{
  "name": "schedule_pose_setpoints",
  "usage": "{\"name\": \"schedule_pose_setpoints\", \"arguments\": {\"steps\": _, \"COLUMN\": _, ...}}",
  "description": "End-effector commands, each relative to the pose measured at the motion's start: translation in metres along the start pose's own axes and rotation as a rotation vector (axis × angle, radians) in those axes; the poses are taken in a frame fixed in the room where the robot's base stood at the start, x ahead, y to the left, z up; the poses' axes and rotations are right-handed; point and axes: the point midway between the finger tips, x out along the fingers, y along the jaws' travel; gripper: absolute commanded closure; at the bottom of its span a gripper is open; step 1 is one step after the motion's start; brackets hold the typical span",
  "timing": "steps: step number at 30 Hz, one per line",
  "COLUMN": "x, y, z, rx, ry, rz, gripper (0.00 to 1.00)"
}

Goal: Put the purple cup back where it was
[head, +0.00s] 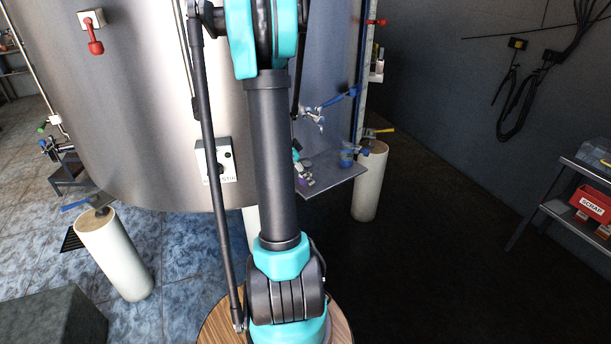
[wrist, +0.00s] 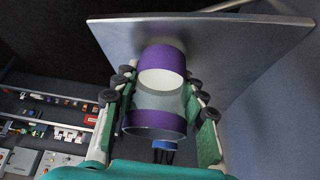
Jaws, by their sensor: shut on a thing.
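The purple cup (wrist: 155,120) is between the fingers of my gripper (wrist: 162,88) in the wrist view. It has a purple band at each end and a pale, see-through middle. My gripper is shut on it, with a green-padded finger on either side. A bare metal shelf (wrist: 232,55) lies just beyond the cup; I cannot tell whether they touch. In the head view the shelf (head: 335,178) juts out from the tank's side. My arm hides most of the gripper there, and only a small purple patch shows beside the shelf's left part.
The large steel tank (head: 130,110) stands behind the shelf. A blue-handled tap (head: 315,112) sits above the shelf, and a white leg (head: 369,185) stands at its right. A rack with a red scrap bin (head: 590,203) is at far right. Dark floor between is clear.

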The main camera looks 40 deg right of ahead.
Motion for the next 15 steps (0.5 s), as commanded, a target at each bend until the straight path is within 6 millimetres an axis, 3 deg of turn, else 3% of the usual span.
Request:
{"name": "schedule_pose_setpoints", "arguments": {"steps": 12, "x": 0.0043, "y": 0.0002, "z": 0.0025, "rx": 0.0, "ry": 0.0, "rz": 0.0, "gripper": 0.93}}
{"name": "schedule_pose_setpoints", "arguments": {"steps": 13, "x": 0.0043, "y": 0.0002, "z": 0.0025, "rx": 0.0, "ry": 0.0, "rz": 0.0, "gripper": 0.56}}
{"name": "schedule_pose_setpoints", "arguments": {"steps": 15, "x": 0.0041, "y": 0.0002, "z": 0.0024, "rx": 0.0, "ry": 0.0, "rz": 0.0, "gripper": 0.47}}
